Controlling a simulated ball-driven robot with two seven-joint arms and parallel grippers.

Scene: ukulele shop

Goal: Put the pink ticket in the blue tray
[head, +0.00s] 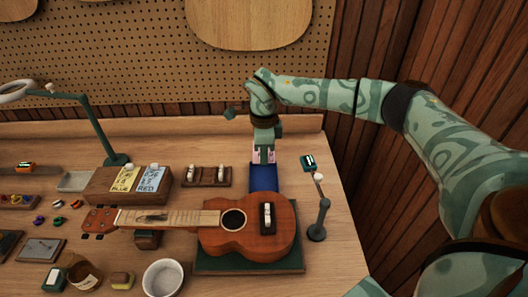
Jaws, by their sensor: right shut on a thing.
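My right gripper (264,158) points down at the back of the workbench, right of centre. It is shut on the pink ticket (271,155), of which only small pink parts show between and beside the fingers. The blue tray (264,182) lies on the bench just below and in front of the gripper, behind the ukulele body. The ticket appears at the tray's back end; I cannot tell whether it touches the tray. My left gripper is not in view.
A ukulele (245,232) lies on a dark green mat (215,264) in front of the tray. A wooden block (108,188) with a yellow card (125,178) and a pale blue card (149,180) stands left. A dark post (319,222) stands right. A white bowl (163,278) is at the front.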

